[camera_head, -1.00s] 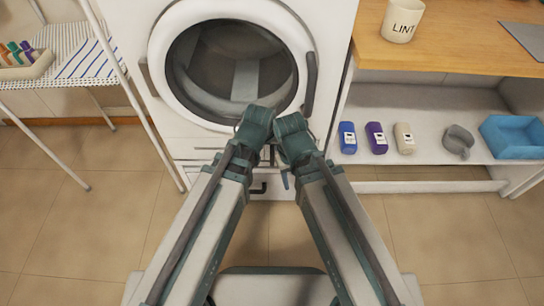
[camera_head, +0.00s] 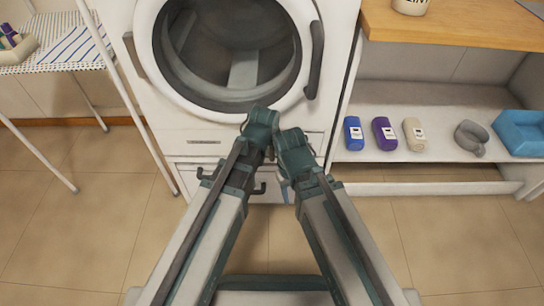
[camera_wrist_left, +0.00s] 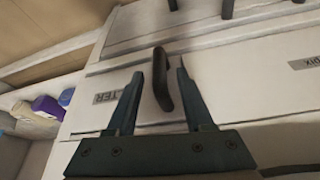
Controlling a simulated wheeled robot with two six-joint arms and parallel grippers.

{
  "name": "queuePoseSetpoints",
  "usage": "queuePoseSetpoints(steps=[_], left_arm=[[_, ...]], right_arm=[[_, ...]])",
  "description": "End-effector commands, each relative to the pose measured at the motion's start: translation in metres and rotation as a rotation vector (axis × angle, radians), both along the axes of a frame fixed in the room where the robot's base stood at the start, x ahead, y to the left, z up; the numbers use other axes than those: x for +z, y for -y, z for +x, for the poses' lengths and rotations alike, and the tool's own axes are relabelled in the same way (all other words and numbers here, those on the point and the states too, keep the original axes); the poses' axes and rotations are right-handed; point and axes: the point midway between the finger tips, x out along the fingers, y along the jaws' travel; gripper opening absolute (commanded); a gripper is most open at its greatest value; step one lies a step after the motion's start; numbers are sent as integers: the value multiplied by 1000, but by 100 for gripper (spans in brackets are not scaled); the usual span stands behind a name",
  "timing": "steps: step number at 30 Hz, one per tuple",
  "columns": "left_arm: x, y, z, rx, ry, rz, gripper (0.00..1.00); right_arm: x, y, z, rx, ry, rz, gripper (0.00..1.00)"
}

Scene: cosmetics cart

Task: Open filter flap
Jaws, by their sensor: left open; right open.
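The white washing machine (camera_head: 172,105) fills the middle of the head view. Its flap (camera_wrist_left: 92,115), labelled FILTER (camera_wrist_left: 118,92), shows in the left wrist view with a dark bar handle (camera_wrist_left: 160,75). The flap looks closed. My left gripper (camera_wrist_left: 160,68) is open, with one finger on each side of the handle. I cannot tell how deep the handle sits between them or whether they touch. In the head view my arms hide most of that panel. My right gripper (camera_head: 293,148) is beside the left one, and its fingers are largely hidden.
A shelf unit (camera_head: 430,187) at the right holds several bottles (camera_head: 384,133), a grey ring-like object (camera_head: 470,136) and a blue bin (camera_head: 523,132). A rack (camera_head: 60,52) stands at the left. Another dark handle (camera_head: 259,188) is low on the machine. The side floor is clear.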

Motion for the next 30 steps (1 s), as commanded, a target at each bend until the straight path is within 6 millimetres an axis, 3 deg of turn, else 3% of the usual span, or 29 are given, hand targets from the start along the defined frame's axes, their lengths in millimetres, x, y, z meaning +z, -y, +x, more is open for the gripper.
queuePoseSetpoints(steps=[3,12,21,30], left_arm=[[-11,1,4,0,0,0,52],[-10,1,4,0,0,0,52],[-10,1,4,0,0,0,0],[-10,1,4,0,0,0,0]], right_arm=[[-11,0,0,-1,0,1,50],[-10,0,0,-1,0,1,50],[-10,0,0,-1,0,1,50],[-10,0,0,-1,0,1,50]])
